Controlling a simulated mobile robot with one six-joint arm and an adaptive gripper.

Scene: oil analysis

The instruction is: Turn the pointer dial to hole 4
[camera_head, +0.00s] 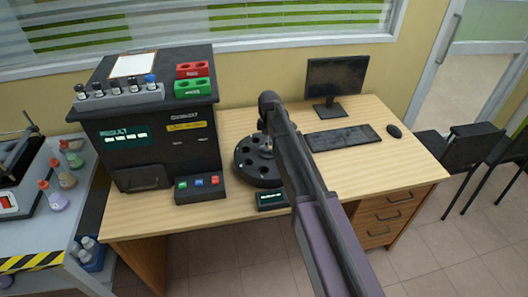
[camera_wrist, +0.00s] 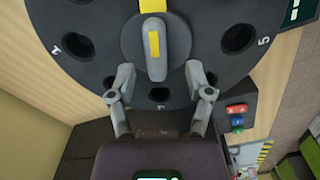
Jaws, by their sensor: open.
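The dial (camera_wrist: 100,70) is a dark round disc with several numbered holes, seen close in the wrist view. A "5" shows beside the right hole and what looks like a "2" beside the left one; hole 4 is not identifiable. In the head view the dial (camera_head: 243,163) sits on the desk, partly hidden by my arm.
A black analyser (camera_head: 150,135) with red and green racks stands left of the dial. A button box (camera_head: 199,188) and a small display (camera_head: 271,200) lie near the desk's front. A keyboard (camera_head: 342,138) and monitor (camera_head: 334,78) stand to the right. The right desk front is clear.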

